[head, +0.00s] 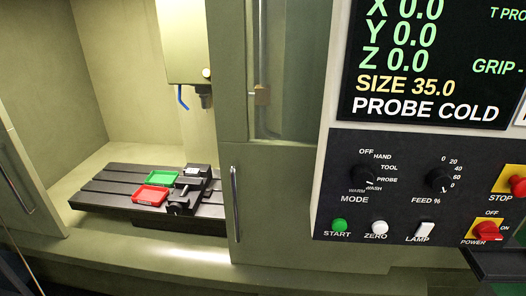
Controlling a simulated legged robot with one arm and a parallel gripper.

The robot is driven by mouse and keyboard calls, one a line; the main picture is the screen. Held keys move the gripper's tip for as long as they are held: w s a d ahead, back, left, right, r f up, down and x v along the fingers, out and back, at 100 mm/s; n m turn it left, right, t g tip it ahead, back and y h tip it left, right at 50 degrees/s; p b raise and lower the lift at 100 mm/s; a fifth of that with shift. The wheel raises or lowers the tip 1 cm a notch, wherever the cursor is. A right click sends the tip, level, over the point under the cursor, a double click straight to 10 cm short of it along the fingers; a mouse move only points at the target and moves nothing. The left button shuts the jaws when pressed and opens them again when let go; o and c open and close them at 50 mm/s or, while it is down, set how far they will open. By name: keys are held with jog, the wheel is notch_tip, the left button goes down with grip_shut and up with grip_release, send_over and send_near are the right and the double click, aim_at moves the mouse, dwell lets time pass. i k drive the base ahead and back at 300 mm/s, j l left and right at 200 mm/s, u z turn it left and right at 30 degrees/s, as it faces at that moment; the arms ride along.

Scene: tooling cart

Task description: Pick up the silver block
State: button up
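No separate silver block can be made out for certain in the head view. A small pale patch (191,171) shows at the black vise (184,201) on the machine bed; it is too small to tell whether it is the block. My gripper is not in view.
A green tray (146,178) and a red tray (138,196) sit on the slotted black bed (100,190), left of the vise. A spindle with a blue hose (182,98) hangs above. A door with a handle (235,204) and a control panel (420,190) stand to the right.

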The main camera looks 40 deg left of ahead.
aim_at(191, 172)
jog(key=j+u, duration=0.1)
jog(key=u, duration=0.7)
jog(key=i+u, duration=0.1)
jog(key=u, duration=0.3)
jog(key=i+j+u, duration=0.45)
jog(key=i+u, duration=0.15)
jog(key=i, duration=0.2)
jog(key=i+u, duration=0.35)
jog(key=i+j, duration=0.1)
jog(key=i, duration=0.65)
